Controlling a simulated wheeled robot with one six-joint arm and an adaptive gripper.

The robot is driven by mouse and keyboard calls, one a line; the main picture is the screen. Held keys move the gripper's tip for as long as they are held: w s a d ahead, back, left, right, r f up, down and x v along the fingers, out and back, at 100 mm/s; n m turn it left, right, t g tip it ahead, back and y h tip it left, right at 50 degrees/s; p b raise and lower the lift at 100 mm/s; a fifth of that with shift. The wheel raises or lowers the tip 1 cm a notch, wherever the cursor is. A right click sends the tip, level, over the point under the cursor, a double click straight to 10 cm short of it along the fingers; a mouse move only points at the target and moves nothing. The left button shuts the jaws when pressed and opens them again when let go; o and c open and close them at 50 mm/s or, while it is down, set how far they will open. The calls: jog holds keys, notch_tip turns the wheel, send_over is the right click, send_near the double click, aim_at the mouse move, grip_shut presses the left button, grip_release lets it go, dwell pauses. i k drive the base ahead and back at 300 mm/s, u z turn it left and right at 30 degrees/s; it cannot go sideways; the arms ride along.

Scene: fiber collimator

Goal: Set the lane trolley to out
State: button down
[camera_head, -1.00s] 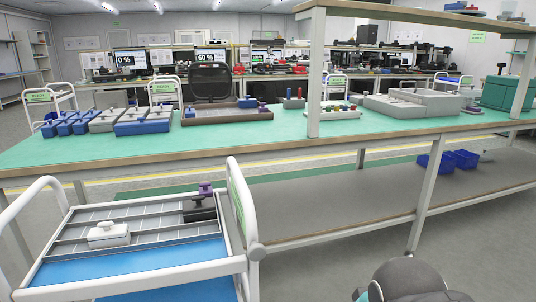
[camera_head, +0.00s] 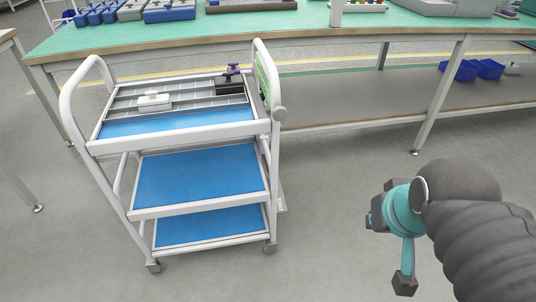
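The trolley (camera_head: 190,204) is a white-framed cart with blue-lined shelves, standing on casters in front of the green-topped bench. Its top tray (camera_head: 125,112) has grey dividers and holds a white block with a knob (camera_head: 154,100) and a dark block with a purple knob (camera_head: 231,81). A green label plate (camera_head: 266,82) is on its right handle, seen edge-on, so its text cannot be read. My arm shows at the lower right, well apart from the trolley. The end of my gripper (camera_head: 387,240) is partly seen there in teal and dark grey; its finger opening cannot be made out.
The green-topped bench (camera_head: 300,28) runs across the back, its legs and lower shelf behind the trolley. Blue bins (camera_head: 473,68) sit on the lower shelf at right. Another table (camera_head: 8,40) stands at the left edge. Grey floor is clear between trolley and arm.

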aim_at(201, 176)
jog(key=z, duration=0.85)
jog(key=i, duration=0.75)
jog(key=u, duration=1.85)
jog(key=k, duration=0.5)
jog(key=u, duration=1.45)
jog(key=i, duration=0.8)
jog(key=z, duration=1.6)
